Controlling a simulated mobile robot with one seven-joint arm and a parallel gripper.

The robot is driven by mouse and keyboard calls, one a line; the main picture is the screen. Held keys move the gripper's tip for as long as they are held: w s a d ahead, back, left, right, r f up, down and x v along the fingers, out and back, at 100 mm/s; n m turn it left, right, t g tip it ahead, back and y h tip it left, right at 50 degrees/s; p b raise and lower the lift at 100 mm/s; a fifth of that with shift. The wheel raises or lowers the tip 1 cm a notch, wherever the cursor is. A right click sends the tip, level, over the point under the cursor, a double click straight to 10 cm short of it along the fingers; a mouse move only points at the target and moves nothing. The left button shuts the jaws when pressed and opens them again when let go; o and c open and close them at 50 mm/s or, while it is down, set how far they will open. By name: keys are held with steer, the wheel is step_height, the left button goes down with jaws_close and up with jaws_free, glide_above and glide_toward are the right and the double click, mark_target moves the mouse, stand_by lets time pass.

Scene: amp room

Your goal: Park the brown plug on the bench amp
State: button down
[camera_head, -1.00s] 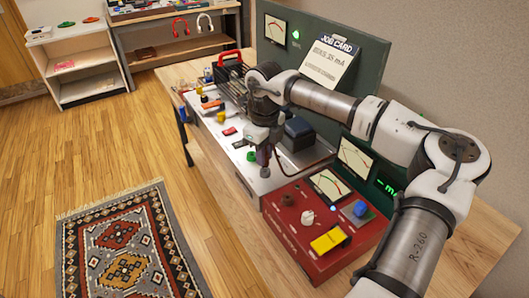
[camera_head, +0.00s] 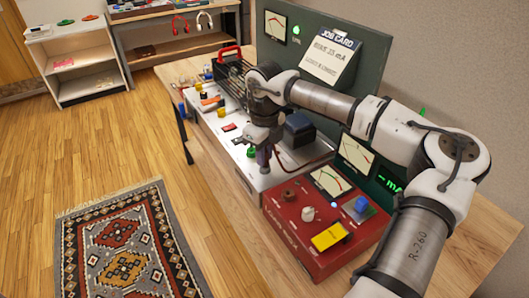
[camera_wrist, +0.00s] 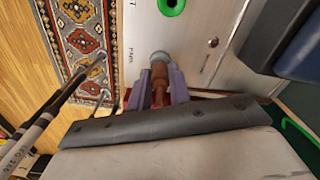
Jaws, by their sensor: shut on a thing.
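The bench amp (camera_head: 241,164) is a pale metal chassis on the bench, with tubes and a dark transformer on top. My gripper (camera_head: 264,166) points down at its near end, close to the red box. In the wrist view my gripper (camera_wrist: 157,92) is shut on the brown plug (camera_wrist: 159,78), with a purple-grey finger on each side. The plug's far end meets a round grey socket (camera_wrist: 161,58) beside a small printed label that seems to read PARK. I cannot tell how deep the plug sits. In the head view the gripper mostly hides the plug.
A green ring (camera_wrist: 172,4) lies on the amp's top near the socket. A red box (camera_head: 310,225) with a brown knob, a white knob, a blue part and a yellow part stands close in front. A dark panel (camera_head: 376,70) with meters and a job card rises behind.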

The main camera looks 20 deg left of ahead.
steer(key=shift+f, duration=0.1)
steer(key=c, duration=1.2)
jaws_free()
step_height(320, 180, up, 14)
steer(key=b, duration=0.1)
steer(key=shift+b, duration=0.35)
steer(key=shift+f, duration=0.15)
